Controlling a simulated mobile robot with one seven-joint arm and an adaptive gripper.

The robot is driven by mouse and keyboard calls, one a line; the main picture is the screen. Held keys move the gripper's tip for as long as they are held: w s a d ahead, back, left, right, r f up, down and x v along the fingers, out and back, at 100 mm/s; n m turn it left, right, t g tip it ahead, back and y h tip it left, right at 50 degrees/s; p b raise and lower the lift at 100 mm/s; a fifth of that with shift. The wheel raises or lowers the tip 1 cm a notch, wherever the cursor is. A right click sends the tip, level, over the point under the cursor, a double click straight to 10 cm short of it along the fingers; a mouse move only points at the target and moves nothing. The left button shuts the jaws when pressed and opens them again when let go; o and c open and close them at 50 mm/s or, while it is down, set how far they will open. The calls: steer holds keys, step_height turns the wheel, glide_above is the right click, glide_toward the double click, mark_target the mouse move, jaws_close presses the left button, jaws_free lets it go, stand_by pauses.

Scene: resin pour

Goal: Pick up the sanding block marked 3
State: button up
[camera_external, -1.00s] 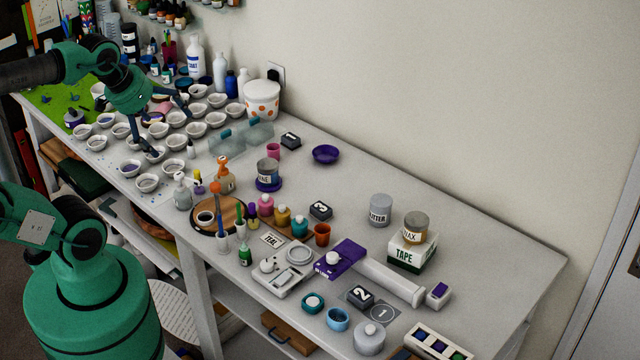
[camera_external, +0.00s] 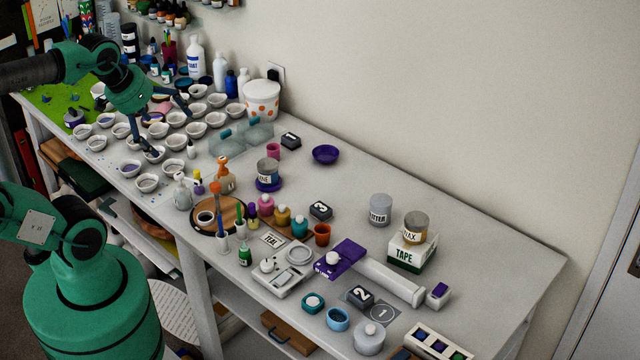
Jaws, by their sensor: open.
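A dark sanding block with a pale 3 on its top (camera_external: 320,211) lies on the table near the middle, beside the teal bottle and behind the orange cup. A dark block marked 2 (camera_external: 361,296) lies nearer the front, at the edge of a grey mat. Another small dark block (camera_external: 290,140) lies farther back by the pink cup; its marking is too small to read. My gripper (camera_external: 168,130) is open above the white bowls at the left, with its fingers spread wide. It is well to the left of the block marked 3 and apart from it.
Many white bowls (camera_external: 147,183) fill the left of the table. Clear panels (camera_external: 226,141), bottles and an orange-topped bottle (camera_external: 223,175) stand between my gripper and the block marked 3. An orange cup (camera_external: 322,235) stands close to it. The table behind the block is mostly bare.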

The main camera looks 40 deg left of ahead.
steer(key=shift+c, duration=0.3)
steer(key=c, duration=0.7)
steer(key=shift+w, duration=0.15)
steer(key=shift+c, duration=0.2)
steer(key=w+d+f+g, duration=0.2)
steer(key=w+d, duration=0.2)
steer(key=w, duration=0.7)
steer(key=w+d+f+g, duration=0.1)
steer(key=w+d+f, duration=0.2)
steer(key=w, duration=0.8)
steer(key=w+d+f+g, duration=0.1)
steer(key=w+d+f, duration=0.4)
steer(key=f, duration=0.5)
steer(key=w+d+f+g, duration=0.1)
steer(key=w+d+f, duration=0.4)
steer(key=w+f, duration=0.4)
steer(key=shift+w+d+f+m+g+p, duration=0.2)
steer(key=shift+w+f+m+g+p, duration=0.1)
steer(key=shift+w+f+m+p, duration=0.15)
